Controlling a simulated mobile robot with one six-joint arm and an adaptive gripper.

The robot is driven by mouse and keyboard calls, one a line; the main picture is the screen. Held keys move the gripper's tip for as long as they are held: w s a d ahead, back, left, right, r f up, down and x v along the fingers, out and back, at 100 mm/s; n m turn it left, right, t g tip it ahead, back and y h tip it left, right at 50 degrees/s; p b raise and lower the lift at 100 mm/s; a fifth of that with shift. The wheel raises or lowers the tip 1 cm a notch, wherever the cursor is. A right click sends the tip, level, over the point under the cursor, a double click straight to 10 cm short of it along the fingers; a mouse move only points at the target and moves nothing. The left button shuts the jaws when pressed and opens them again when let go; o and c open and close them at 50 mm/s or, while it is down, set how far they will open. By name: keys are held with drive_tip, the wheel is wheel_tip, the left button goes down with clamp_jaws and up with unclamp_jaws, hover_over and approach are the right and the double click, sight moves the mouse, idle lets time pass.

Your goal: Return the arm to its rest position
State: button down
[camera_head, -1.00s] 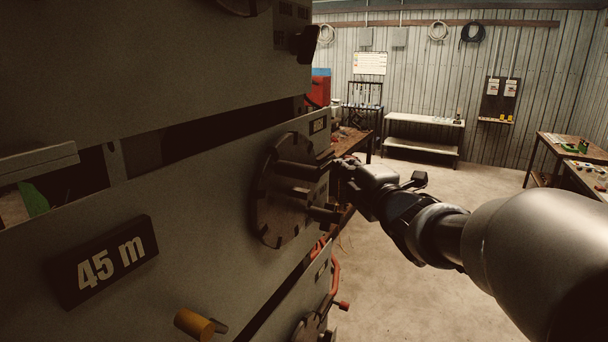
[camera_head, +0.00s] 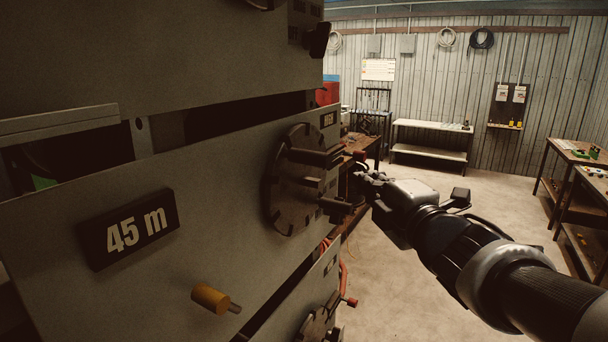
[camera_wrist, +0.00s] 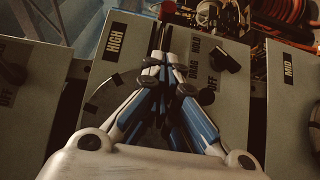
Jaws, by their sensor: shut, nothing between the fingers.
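My gripper (camera_head: 362,178) is at the end of my arm, to the right of the round notched dial (camera_head: 298,180) on the grey machine panel. In the head view its tip overlaps the space beside the dial's pegs; I cannot tell whether it touches them. In the wrist view the blue and white fingers of my gripper (camera_wrist: 163,60) are shut together and hold nothing. They lie in front of a panel (camera_wrist: 205,60) with HIGH, DRAG and HOLD labels and a black knob (camera_wrist: 224,58).
The grey panel carries a "45 m" plate (camera_head: 129,228) and a yellow-capped peg (camera_head: 210,298). A white bench (camera_head: 432,140) stands at the back wall and a table (camera_head: 577,150) at the right. The floor (camera_head: 480,195) between is open.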

drive_tip(key=s+d+f+m+g+h+b, duration=0.2)
drive_tip(key=s+f+m+h+b, duration=0.15)
drive_tip(key=s+f+m, duration=0.35)
drive_tip(key=s+d+f+m+g+h+b, duration=0.25)
drive_tip(key=f+m+b, duration=0.2)
drive_tip(key=f, duration=0.45)
drive_tip(key=s+a+f+m+g+y+b, duration=0.1)
drive_tip(key=s+a+f+m+g+b, duration=0.2)
drive_tip(key=s+f, duration=0.7)
drive_tip(key=s+a+f+m+g+y+b, duration=0.1)
drive_tip(key=s+a+f+m+g+b, duration=0.2)
drive_tip(key=s+f, duration=0.7)
drive_tip(key=s+m+g, duration=0.1)
drive_tip(key=m+g, duration=0.1)
drive_tip(key=shift+a+f+m+y, duration=0.25)
drive_tip(key=shift+f+m+y, duration=0.05)
drive_tip(key=shift+f+m, duration=0.1)
drive_tip(key=shift+w+g, duration=0.1)
drive_tip(key=shift+g, duration=0.15)
